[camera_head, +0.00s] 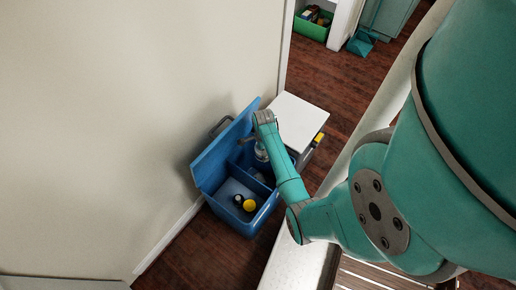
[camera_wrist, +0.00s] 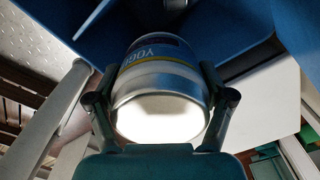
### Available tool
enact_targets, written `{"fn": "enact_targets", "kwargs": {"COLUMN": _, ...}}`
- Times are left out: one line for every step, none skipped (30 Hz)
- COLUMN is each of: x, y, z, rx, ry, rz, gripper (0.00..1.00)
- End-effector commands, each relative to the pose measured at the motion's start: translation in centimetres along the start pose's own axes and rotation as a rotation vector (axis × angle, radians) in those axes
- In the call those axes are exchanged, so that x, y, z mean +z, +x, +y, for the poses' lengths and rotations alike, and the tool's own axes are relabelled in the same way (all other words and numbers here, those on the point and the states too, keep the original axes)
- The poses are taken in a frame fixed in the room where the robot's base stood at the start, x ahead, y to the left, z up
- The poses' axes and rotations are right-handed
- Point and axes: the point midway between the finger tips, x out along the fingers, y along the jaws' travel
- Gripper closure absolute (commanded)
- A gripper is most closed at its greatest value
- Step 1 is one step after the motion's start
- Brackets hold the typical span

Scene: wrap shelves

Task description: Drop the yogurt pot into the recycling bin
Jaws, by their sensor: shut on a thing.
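The yogurt pot (camera_wrist: 160,75) is a silvery-white pot with a blue and yellow label and printed letters. My gripper (camera_wrist: 158,82) is shut on it, with one finger on each side. In the head view the pot (camera_head: 261,152) shows partly under my wrist. The blue recycling bin (camera_head: 236,223) stands by the wall with its lid (camera_head: 213,166) up and a divider inside. The pot is over the bin's far compartment; I cannot tell how far it is above the floor of it. The bin's blue walls (camera_wrist: 290,28) also show in the wrist view.
A yellow round item (camera_head: 249,205) and a dark one (camera_head: 238,200) lie in the bin's near compartment. A white-topped unit (camera_head: 302,118) stands right of the bin. A green crate (camera_head: 311,29) with items is at the back. Wooden floor (camera_head: 330,75) is clear between.

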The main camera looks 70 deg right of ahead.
Motion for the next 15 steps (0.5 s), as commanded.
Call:
{"fn": "enact_targets", "kwargs": {"x": -0.4, "y": 0.2, "z": 0.1, "rx": 0.001, "ry": 0.018, "rz": 0.000, "gripper": 0.43}}
{"fn": "enact_targets", "kwargs": {"x": -0.5, "y": 0.3, "z": 0.1, "rx": 0.001, "ry": 0.025, "rz": 0.000, "gripper": 0.43}}
{"fn": "enact_targets", "kwargs": {"x": -0.5, "y": 0.5, "z": 0.1, "rx": 0.001, "ry": 0.030, "rz": 0.000, "gripper": 0.43}}
{"fn": "enact_targets", "kwargs": {"x": -0.5, "y": 0.7, "z": 0.1, "rx": 0.000, "ry": 0.032, "rz": 0.000, "gripper": 0.43}}
{"fn": "enact_targets", "kwargs": {"x": -0.5, "y": 0.9, "z": 0.0, "rx": 0.000, "ry": 0.032, "rz": 0.000, "gripper": 0.43}}
{"fn": "enact_targets", "kwargs": {"x": -0.5, "y": 1.2, "z": 0.1, "rx": 0.001, "ry": 0.031, "rz": 0.000, "gripper": 0.43}}
{"fn": "enact_targets", "kwargs": {"x": -0.5, "y": 1.5, "z": 0.1, "rx": 0.002, "ry": 0.030, "rz": 0.000, "gripper": 0.43}}
{"fn": "enact_targets", "kwargs": {"x": -0.5, "y": 1.8, "z": 0.1, "rx": 0.001, "ry": 0.030, "rz": 0.000, "gripper": 0.43}}
{"fn": "enact_targets", "kwargs": {"x": -0.5, "y": 2.2, "z": 0.1, "rx": 0.001, "ry": 0.029, "rz": 0.000, "gripper": 0.43}}
{"fn": "enact_targets", "kwargs": {"x": -0.5, "y": 2.6, "z": 0.1, "rx": 0.002, "ry": 0.029, "rz": 0.000, "gripper": 0.43}}
{"fn": "enact_targets", "kwargs": {"x": -0.5, "y": 2.9, "z": 0.1, "rx": 0.002, "ry": 0.028, "rz": 0.000, "gripper": 0.43}}
{"fn": "enact_targets", "kwargs": {"x": -0.5, "y": 3.4, "z": 0.1, "rx": 0.001, "ry": 0.028, "rz": 0.000, "gripper": 0.43}}
{"fn": "enact_targets", "kwargs": {"x": -0.4, "y": 3.7, "z": 0.1, "rx": 0.002, "ry": 0.028, "rz": 0.000, "gripper": 0.43}}
{"fn": "enact_targets", "kwargs": {"x": -0.4, "y": 4.0, "z": 0.1, "rx": 0.002, "ry": 0.028, "rz": 0.000, "gripper": 0.43}}
{"fn": "enact_targets", "kwargs": {"x": -0.4, "y": 4.4, "z": 0.1, "rx": 0.001, "ry": 0.027, "rz": 0.000, "gripper": 0.43}}
